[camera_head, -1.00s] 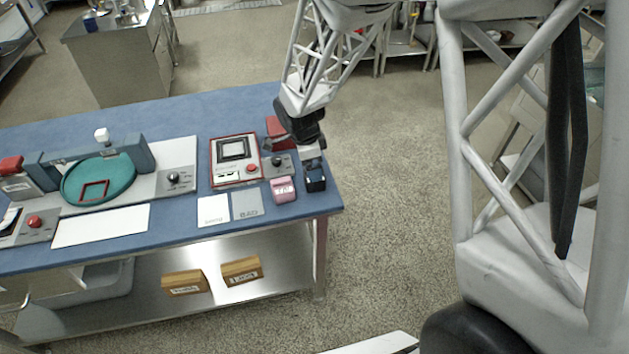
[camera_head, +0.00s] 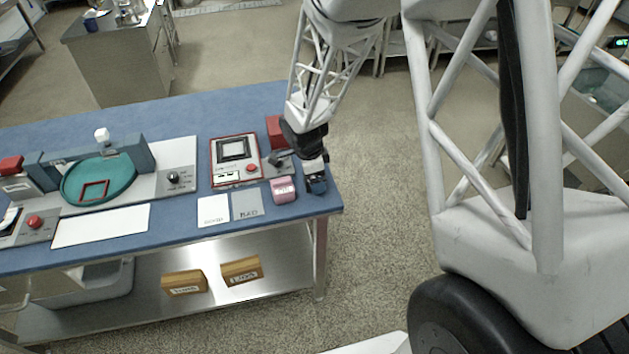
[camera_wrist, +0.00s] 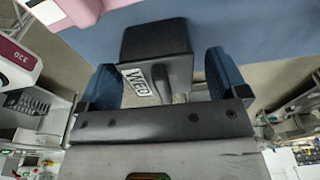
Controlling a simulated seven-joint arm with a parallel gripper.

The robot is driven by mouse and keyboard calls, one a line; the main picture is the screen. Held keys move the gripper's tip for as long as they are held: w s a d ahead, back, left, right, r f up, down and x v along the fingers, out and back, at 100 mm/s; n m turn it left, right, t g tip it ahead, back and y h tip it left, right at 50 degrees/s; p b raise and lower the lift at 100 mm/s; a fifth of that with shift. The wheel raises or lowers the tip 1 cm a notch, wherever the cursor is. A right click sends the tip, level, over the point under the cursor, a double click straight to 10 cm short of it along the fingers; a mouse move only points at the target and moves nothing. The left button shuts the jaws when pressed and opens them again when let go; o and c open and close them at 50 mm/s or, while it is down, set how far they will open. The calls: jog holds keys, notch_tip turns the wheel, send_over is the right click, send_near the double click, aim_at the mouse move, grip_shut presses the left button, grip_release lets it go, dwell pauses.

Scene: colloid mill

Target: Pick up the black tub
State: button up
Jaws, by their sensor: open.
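In the wrist view the black tub (camera_wrist: 157,48), with a white lettered label on its near side, lies between the two blue fingers of my gripper (camera_wrist: 162,76). The fingers are open, one on each side of the tub, and a gap shows on its right side. In the head view my gripper (camera_head: 316,177) is at the right end of the blue table. There the tub is mostly hidden by the gripper and hard to tell apart from it.
A pink device (camera_head: 284,190) stands close to the left of my gripper. White and grey cards (camera_head: 213,210) and a red-framed panel (camera_head: 236,160) lie further left. The table (camera_head: 220,102) ends just right of my gripper. Two wooden blocks (camera_head: 241,271) are on the lower shelf.

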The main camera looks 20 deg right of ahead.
jog(key=shift+c, duration=0.3)
jog(key=c, duration=1)
jog(key=shift+o, duration=0.2)
jog(key=shift+r, duration=0.2)
jog(key=shift+r, duration=0.85)
jog(key=shift+s+r, duration=0.35)
jog(key=shift+r, duration=0.45)
jog(key=s+r, duration=0.1)
jog(key=s, duration=1.4)
jog(key=shift+s+d+r, duration=0.15)
jog(key=shift+d, duration=0.05)
